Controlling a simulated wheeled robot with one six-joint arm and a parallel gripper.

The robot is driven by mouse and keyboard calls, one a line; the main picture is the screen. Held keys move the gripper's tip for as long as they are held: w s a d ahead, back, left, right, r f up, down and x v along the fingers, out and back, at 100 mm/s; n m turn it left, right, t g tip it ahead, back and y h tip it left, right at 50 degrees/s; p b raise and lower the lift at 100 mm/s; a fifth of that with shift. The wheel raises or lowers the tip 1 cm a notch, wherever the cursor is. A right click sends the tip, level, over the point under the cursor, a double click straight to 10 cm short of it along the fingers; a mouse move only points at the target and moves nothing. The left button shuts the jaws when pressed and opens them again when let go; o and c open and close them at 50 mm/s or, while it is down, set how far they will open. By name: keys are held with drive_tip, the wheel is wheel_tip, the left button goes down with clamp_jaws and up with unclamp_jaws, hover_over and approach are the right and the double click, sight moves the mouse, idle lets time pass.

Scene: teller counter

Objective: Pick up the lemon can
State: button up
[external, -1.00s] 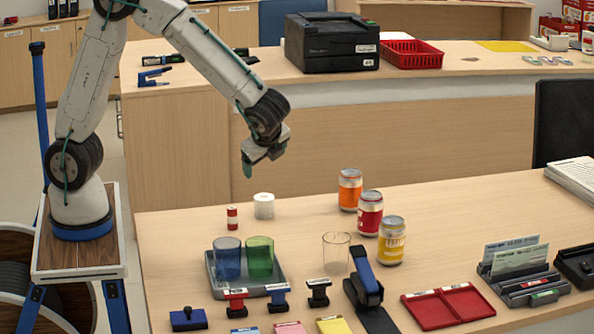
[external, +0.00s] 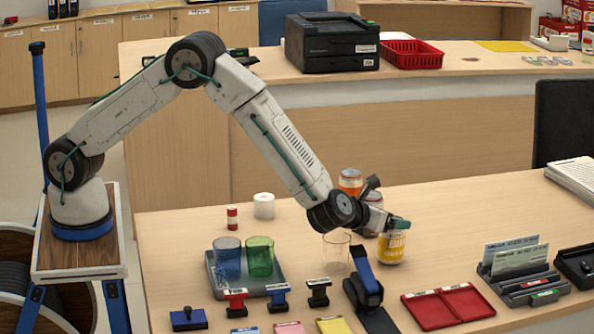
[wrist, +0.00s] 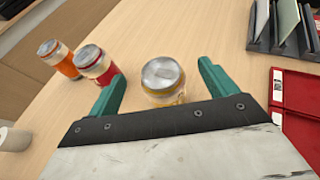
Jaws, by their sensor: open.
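The yellow lemon can (external: 391,249) stands upright on the counter, its upper part partly covered by my gripper (external: 399,223) in the external view. In the wrist view the lemon can (wrist: 163,80) shows its silver lid between the two green fingers of my gripper (wrist: 162,90). The fingers are apart, one on each side of the can, with visible gaps. I cannot tell whether the fingertips are level with the can's top or above it. The gripper holds nothing.
A red can (wrist: 92,62) stands close to the left finger in the wrist view, with an orange can (wrist: 55,56) beyond it. A clear glass (external: 336,254) and a blue-black stapler-like device (external: 366,280) stand near my wrist. A red tray (external: 447,306) lies to the right.

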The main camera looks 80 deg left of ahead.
wheel_tip(320, 180, down, 2)
drive_tip(key=shift+f, duration=0.15)
drive_tip(key=x, duration=0.5)
drive_tip(key=shift+f, duration=0.3)
drive_tip(key=shift+c, duration=0.4)
drive_tip(key=c, duration=1.4)
